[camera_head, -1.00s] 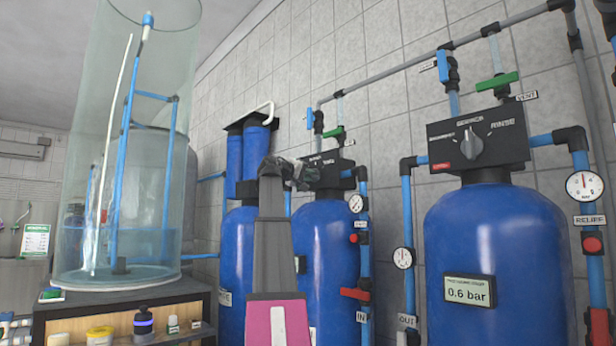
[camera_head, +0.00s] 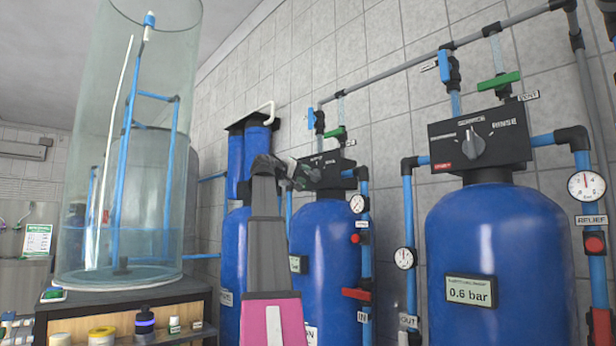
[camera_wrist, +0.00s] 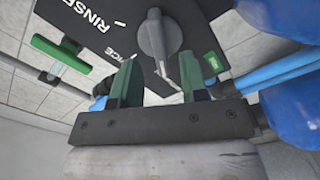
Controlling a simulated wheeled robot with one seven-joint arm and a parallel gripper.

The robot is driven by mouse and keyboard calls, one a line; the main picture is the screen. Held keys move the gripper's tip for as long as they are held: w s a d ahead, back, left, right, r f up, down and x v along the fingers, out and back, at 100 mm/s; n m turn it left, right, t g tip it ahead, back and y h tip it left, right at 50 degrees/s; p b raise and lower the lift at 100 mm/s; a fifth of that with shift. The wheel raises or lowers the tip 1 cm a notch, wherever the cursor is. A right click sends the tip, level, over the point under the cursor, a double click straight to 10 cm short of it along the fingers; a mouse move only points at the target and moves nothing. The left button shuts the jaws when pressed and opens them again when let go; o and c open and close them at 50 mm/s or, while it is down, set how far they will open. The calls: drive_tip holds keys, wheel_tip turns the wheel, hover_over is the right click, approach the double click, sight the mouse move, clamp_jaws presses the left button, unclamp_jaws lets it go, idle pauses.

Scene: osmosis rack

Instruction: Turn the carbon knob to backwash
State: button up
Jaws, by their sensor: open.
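My gripper (camera_head: 300,178) is in front of the black valve head (camera_head: 330,165) on the middle blue tank (camera_head: 325,245). In the head view my gripper hides this knob.
The nearer tank (camera_head: 495,260) at the right has a similar panel with a knob (camera_head: 473,146) and a red tag. Blue pipes, gauges and a green valve handle (camera_head: 498,81) surround the heads. A clear cylinder (camera_head: 130,140) stands at the left on a bench.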

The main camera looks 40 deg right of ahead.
drive_tip(key=a, duration=0.7)
drive_tip(key=shift+s+a, duration=0.25)
drive_tip(key=shift+s, duration=0.1)
